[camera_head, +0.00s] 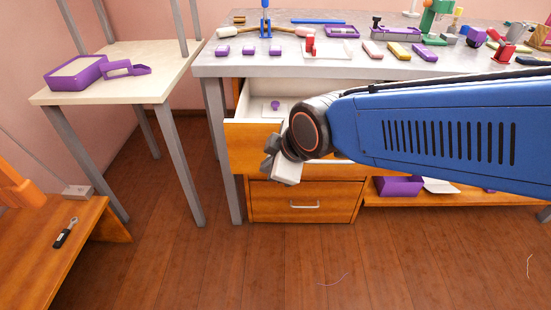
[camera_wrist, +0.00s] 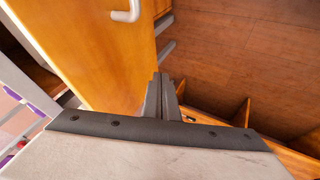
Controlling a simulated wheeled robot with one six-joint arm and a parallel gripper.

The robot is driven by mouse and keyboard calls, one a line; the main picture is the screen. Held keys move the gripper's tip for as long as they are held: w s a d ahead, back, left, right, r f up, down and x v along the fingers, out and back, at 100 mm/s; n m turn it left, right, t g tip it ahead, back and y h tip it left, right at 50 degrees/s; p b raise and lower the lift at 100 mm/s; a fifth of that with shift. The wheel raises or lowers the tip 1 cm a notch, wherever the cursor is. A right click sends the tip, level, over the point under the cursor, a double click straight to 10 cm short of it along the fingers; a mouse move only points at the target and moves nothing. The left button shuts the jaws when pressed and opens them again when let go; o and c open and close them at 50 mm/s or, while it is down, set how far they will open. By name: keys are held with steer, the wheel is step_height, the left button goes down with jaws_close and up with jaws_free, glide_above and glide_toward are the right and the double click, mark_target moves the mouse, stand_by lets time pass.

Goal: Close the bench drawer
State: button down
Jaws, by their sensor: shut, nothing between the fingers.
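The bench drawer (camera_head: 252,137) stands pulled out under the grey bench top, its orange wooden front toward me. A small purple piece (camera_head: 275,105) lies in its white interior. My gripper (camera_head: 272,163) is in front of the drawer front, low and near its middle, and my arm hides the drawer's right part. In the wrist view the two grey fingers (camera_wrist: 165,92) are shut together and empty. An orange wooden front (camera_wrist: 95,60) with a pale handle (camera_wrist: 126,13) is beside them there. I cannot tell whether the fingers touch it.
A closed lower drawer (camera_head: 305,203) sits below. The bench top (camera_head: 345,70) carries many small parts and tools. A side table (camera_head: 120,85) with purple frames stands left, and a low wooden bench (camera_head: 85,225) is at the front left. The wooden floor (camera_head: 210,265) before the drawers is mostly clear.

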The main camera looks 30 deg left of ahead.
mark_target(264, 156)
steer(key=shift+w+a+r, duration=0.1)
steer(key=shift+w+a, duration=0.4)
steer(key=shift+w, duration=0.35)
steer(key=shift+w+a, duration=0.5)
steer(key=shift+w, duration=0.35)
steer(key=shift+w, duration=0.1)
steer(key=shift+w+a, duration=0.15)
steer(key=shift+w, duration=0.05)
steer(key=w+a, duration=0.4)
steer(key=w, duration=0.2)
steer(key=w+a, duration=0.3)
steer(key=w, duration=0.3)
steer(key=w+a, duration=0.4)
steer(key=w, duration=0.3)
steer(key=shift+a, duration=0.35)
